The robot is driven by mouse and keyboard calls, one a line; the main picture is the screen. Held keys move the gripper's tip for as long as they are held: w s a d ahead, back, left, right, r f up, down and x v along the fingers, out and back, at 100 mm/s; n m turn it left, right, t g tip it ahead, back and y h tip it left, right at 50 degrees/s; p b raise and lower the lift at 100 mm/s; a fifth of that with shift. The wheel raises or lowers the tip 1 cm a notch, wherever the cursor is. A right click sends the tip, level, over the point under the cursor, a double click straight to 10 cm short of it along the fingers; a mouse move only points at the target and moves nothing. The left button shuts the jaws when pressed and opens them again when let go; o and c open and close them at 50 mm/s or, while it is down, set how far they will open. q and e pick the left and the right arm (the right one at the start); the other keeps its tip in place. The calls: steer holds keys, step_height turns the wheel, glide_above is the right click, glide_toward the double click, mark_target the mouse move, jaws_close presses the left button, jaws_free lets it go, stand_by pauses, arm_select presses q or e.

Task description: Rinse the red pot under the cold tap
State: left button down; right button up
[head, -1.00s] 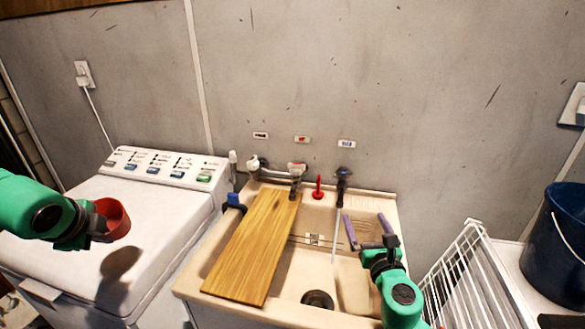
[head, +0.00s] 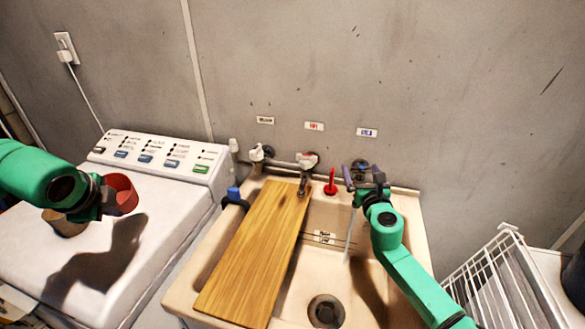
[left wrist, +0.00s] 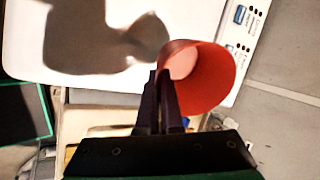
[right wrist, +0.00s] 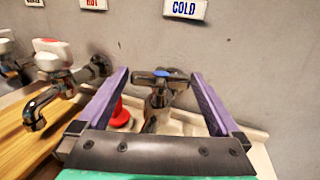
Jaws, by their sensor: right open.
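The red pot (head: 124,194) is held in the air over the white washing machine at the left. My left gripper (head: 103,197) is shut on its wall; the left wrist view shows the fingers against the red pot (left wrist: 212,82). The cold tap (right wrist: 158,97) has a cross handle with a blue centre, below the COLD label (right wrist: 185,9). A thin water stream (head: 349,237) falls from it into the sink (head: 385,262). My right gripper (head: 362,178) is open at the tap; in the right wrist view its fingers are either side of the handle, contact unclear.
A wooden board (head: 255,250) covers the sink's left part. A red object (head: 331,183) stands on the back ledge beside the hot tap (head: 306,168). A white wire rack (head: 505,285) stands at the right. The drain (head: 326,311) is uncovered.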

arm_select(q)
steer(key=shift+f, duration=0.15)
arm_select(e)
steer(key=shift+w, duration=0.3)
arm_select(q)
steer(key=shift+s+r, duration=0.25)
steer(key=shift+s, duration=0.1)
arm_select(e)
steer(key=shift+s+r, duration=0.3)
steer(key=c, duration=1.2)
arm_select(q)
steer(key=shift+r+p, duration=0.75)
arm_select(e)
steer(key=shift+o, duration=0.2)
steer(key=shift+a+r+m+h, duration=0.15)
steer(key=shift+m+h, duration=0.45)
steer(key=shift+h, duration=0.4)
arm_select(q)
steer(key=shift+r, duration=0.15)
arm_select(e)
steer(key=shift+m+h, duration=0.5)
steer(key=shift+h, duration=0.3)
steer(key=shift+f+m+g+h, duration=0.2)
steer(key=shift+m+g+h, duration=0.1)
steer(key=shift+m+h, duration=0.55)
steer(key=shift+d, duration=0.2)
